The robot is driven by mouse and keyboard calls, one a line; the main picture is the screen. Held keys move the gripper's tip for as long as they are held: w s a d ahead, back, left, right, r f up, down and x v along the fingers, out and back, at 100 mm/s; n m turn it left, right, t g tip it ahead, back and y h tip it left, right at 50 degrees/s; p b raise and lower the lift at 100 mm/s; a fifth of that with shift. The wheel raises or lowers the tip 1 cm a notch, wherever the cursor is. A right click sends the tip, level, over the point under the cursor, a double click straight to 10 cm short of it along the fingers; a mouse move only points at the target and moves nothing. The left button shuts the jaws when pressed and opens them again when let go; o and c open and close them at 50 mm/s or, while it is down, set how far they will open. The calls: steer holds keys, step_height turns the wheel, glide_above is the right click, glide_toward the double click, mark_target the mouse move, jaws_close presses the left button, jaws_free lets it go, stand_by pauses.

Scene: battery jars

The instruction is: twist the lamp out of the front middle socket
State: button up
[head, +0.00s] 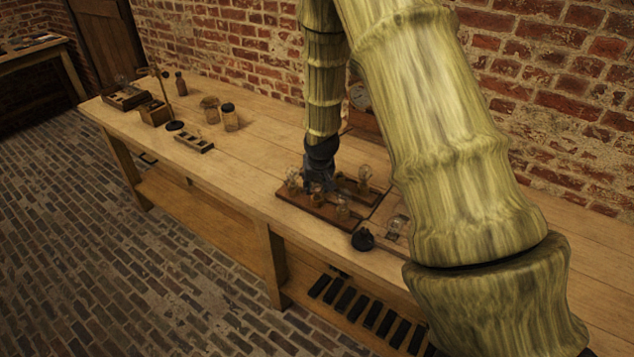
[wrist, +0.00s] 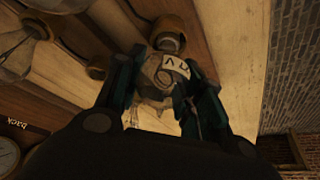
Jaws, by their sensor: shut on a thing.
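The lamp board (head: 318,212) is a dark wooden base on the bench with several glass lamps standing on it. My gripper (head: 318,187) points down over the board's front row, between a lamp at the left (head: 293,181) and a lamp at the right (head: 343,208). In the wrist view my gripper (wrist: 160,88) is shut around the glass of a lamp (wrist: 150,72). The lamp's metal cap lines up with a round brown socket (wrist: 178,24). I cannot tell whether the cap is still threaded in. In the head view my gripper mostly hides this lamp.
Another lamp (head: 365,173) stands on the board's rear part. A dark round object (head: 363,239) sits near the bench's front edge. A jar (head: 229,117), a bottle (head: 180,84) and a slotted wooden block (head: 194,142) stand farther left. The bench between them and the board is clear.

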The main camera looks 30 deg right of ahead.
steer(key=shift+n+p, duration=0.35)
steer(key=shift+n, duration=0.05)
steer(key=shift+a+n+y+p, duration=0.15)
steer(key=shift+n+y+p, duration=0.45)
steer(key=shift+n+p, duration=0.5)
steer(key=shift+a+n+y+p, duration=0.1)
steer(key=shift+n+y+p, duration=0.2)
steer(key=shift+n+p, duration=0.35)
steer(key=shift+n+t, duration=0.3)
steer(key=shift+n, duration=0.15)
steer(key=shift+a+n+y+p, duration=0.1)
steer(key=shift+n+y+p, duration=0.2)
steer(key=shift+n+p, duration=0.35)
steer(key=shift+a+n+y+p, duration=0.15)
steer(key=shift+n+y+p, duration=0.25)
steer(key=shift+n+p, duration=0.75)
steer(key=shift+s+a+n+g+y+p, duration=0.15)
steer(key=shift+n+g+y+p, duration=0.35)
steer(key=shift+n+p, duration=1.15)
